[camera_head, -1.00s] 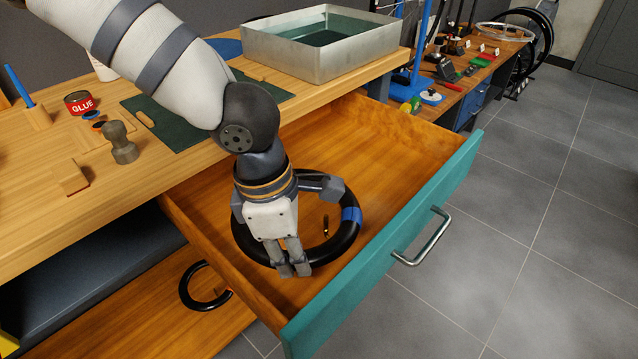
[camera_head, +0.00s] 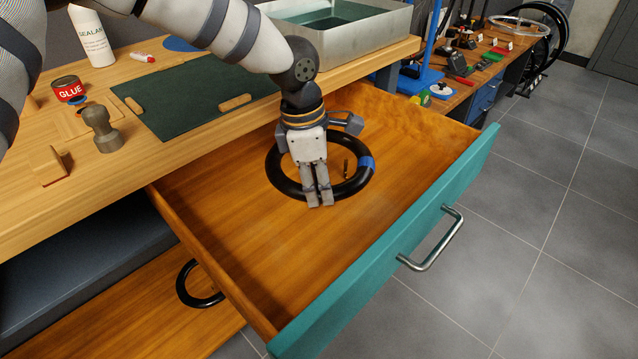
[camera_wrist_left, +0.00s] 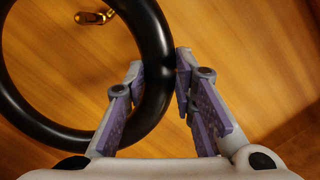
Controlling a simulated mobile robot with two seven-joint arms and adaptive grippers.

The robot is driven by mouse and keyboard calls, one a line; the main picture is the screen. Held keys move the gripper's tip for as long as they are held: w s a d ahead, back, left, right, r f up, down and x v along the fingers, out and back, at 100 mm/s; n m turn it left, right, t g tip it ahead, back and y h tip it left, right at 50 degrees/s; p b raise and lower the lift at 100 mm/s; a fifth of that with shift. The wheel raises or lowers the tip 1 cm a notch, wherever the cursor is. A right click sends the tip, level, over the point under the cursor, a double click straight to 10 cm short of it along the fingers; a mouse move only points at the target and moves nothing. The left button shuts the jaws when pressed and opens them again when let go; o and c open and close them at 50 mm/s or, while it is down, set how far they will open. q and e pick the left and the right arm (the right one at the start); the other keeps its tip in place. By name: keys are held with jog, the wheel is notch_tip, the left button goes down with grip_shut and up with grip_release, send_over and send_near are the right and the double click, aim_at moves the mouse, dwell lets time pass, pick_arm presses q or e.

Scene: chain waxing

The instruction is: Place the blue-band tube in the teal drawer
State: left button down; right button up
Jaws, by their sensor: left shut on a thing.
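The blue-band tube is a black ring (camera_head: 283,183) with a blue band (camera_head: 367,163) at its right and a small valve (camera_head: 346,168) inside. It is within the open teal drawer (camera_head: 400,225), towards the far end. My left gripper (camera_head: 319,200) reaches down over the tube and is shut on its near side. In the left wrist view, the fingers (camera_wrist_left: 160,98) straddle the black tube (camera_wrist_left: 155,50), and the brass valve (camera_wrist_left: 92,17) shows. I cannot tell whether the tube touches the drawer floor. My right gripper is out of view.
The worktop carries a green mat (camera_head: 180,110), a glue tin (camera_head: 68,89), a grey stamp-like tool (camera_head: 102,128), a sealant bottle (camera_head: 91,36) and a metal basin (camera_head: 370,25). Another black ring (camera_head: 184,284) lies on the shelf below. The drawer's near part is clear.

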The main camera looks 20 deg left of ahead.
pick_arm(q)
jog(key=shift+f, duration=0.2)
jog(key=c, duration=1.3)
grip_release()
jog(key=shift+c, duration=0.2)
notch_tip(320, 180, up, 12)
jog(key=a, duration=0.1)
jog(key=shift+s+a+r+p, duration=0.15)
jog(key=shift+s+a+p, duration=0.2)
jog(key=shift+s+p, duration=0.1)
